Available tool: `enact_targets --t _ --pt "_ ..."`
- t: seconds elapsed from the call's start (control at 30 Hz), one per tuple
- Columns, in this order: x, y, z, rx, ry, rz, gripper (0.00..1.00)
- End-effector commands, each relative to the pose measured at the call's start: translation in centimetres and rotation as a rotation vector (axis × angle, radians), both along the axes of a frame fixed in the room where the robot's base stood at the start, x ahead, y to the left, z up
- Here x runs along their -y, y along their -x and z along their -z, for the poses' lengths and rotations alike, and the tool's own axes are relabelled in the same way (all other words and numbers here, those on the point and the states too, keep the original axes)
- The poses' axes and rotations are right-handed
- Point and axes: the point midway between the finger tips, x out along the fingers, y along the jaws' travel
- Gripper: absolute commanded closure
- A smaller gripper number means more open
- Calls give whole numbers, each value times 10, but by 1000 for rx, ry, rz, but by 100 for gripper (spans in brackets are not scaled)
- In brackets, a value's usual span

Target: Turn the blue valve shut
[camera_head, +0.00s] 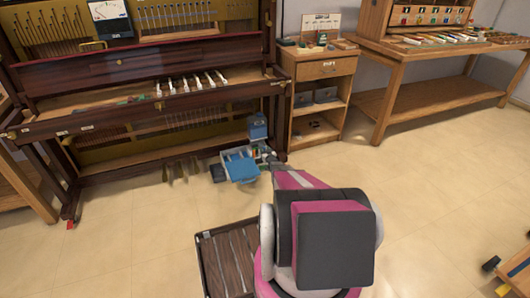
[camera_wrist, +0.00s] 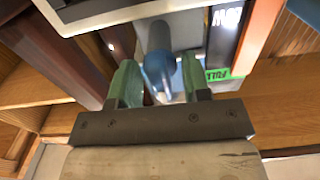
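In the wrist view, a blue rounded part (camera_wrist: 158,62), which looks like the valve, stands between the two green fingers of my gripper (camera_wrist: 158,80). The fingers are apart, with gaps showing on both sides of the blue part; I cannot tell whether either touches it. In the head view, my gripper (camera_head: 268,157) is small and partly hidden by my arm, near the piano's lower right end. A blue container (camera_head: 258,127) stands just above it there. The valve itself is too small to make out in the head view.
The upright piano (camera_head: 130,75) with open panels stands behind. A wooden cabinet (camera_head: 320,95) stands to the right. In the wrist view, an upside-down LOW/FULL gauge (camera_wrist: 222,45) is beside the blue part.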

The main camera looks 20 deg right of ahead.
Motion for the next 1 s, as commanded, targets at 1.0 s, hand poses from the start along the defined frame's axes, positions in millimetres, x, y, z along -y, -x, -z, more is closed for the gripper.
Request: enact_targets --t 1.0 --pt "3 108 0 0 0 0 56"
